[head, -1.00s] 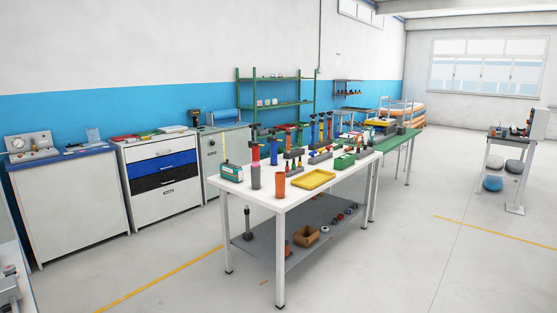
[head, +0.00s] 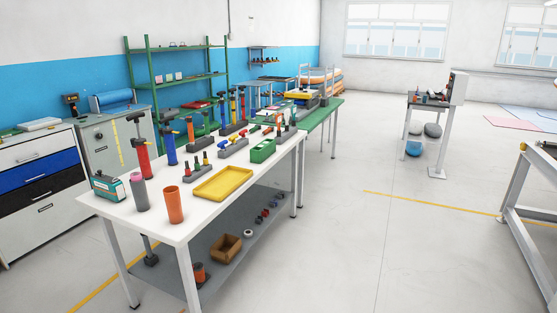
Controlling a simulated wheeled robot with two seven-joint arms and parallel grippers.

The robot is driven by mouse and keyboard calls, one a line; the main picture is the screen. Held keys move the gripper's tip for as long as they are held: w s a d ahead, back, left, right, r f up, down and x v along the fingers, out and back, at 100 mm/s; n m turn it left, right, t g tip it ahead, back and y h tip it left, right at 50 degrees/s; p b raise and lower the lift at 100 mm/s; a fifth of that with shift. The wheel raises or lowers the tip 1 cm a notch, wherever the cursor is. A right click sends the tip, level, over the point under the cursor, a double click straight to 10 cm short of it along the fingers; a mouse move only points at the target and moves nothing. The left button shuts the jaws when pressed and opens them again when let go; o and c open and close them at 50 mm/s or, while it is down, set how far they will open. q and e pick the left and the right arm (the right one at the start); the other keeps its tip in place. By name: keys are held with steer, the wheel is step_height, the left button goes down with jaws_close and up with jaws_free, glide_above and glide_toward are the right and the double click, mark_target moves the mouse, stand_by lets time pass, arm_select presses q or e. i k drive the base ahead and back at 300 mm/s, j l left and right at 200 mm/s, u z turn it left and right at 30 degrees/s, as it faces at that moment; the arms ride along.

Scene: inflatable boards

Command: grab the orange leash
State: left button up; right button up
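I cannot make out an orange leash for certain in the head view. An orange cup-like cylinder (head: 175,204) stands upright near the front of the white table (head: 150,222). Small orange items (head: 268,130) lie farther back on the same table, too small to identify. Stacked boards with orange edges (head: 322,78) lie on a rack at the back. Neither of my grippers is in view.
The white table holds a yellow tray (head: 222,184), several pumps and a green box (head: 262,151). Its grey lower shelf holds a brown box (head: 227,247). A green table (head: 322,112) adjoins behind. A metal frame (head: 520,185) stands at right. The floor between is clear.

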mark_target(270, 129)
steer(key=i, duration=1)
steer(key=i+l+u, duration=0.1)
steer(key=i, duration=0.9)
steer(key=i+l+u, duration=0.1)
steer(key=i, duration=0.85)
